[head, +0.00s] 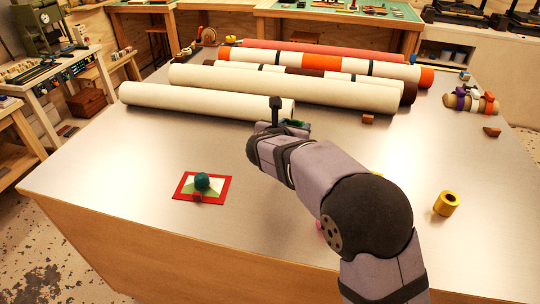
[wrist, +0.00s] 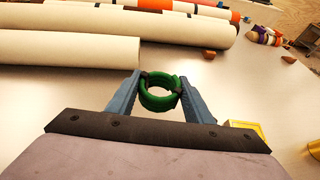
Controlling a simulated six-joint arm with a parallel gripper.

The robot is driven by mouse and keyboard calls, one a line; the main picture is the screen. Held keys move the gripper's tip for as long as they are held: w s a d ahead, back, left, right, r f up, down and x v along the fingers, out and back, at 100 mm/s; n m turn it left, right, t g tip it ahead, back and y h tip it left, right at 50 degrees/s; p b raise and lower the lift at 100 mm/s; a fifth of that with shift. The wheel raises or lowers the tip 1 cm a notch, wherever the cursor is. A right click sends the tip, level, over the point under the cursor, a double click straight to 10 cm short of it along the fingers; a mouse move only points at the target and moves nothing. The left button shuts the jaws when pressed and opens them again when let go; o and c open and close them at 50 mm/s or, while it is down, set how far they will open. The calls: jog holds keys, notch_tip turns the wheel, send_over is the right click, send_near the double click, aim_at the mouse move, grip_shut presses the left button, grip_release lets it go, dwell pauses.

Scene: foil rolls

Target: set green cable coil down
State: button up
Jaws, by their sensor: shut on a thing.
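The green cable coil (wrist: 160,101) is a ring with dark ties, held between the two fingertips of my gripper (wrist: 159,90) in the wrist view. The fingers press on its left and right sides. In the head view a small green part of the coil (head: 296,122) shows at my gripper (head: 284,122), beside the right end of the front cream roll; the arm hides the rest. I cannot tell whether the coil touches the table or hangs above it.
Long rolls, including a front cream roll (head: 205,101) and an orange-and-white roll (head: 330,66), lie across the back. A red-bordered mat (head: 221,191) bears a teal object (head: 202,180). A yellow cylinder (head: 446,204) stands at right. The table's (head: 110,165) front left is clear.

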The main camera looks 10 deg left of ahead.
jog(key=a+f+n+y, duration=0.1)
jog(key=a, duration=0.6)
jog(key=shift+f+p, duration=0.8)
jog(key=shift+f, duration=4.3)
jog(key=shift+f, duration=0.2)
jog(key=o, duration=1.2)
jog(key=shift+r, duration=0.1)
jog(key=shift+r, duration=0.1)
jog(key=b+v, duration=0.2)
jog(key=v, duration=1)
jog(key=shift+s+d+b, duration=0.1)
jog(key=shift+d+b, duration=0.05)
jog(key=shift+b, duration=0.25)
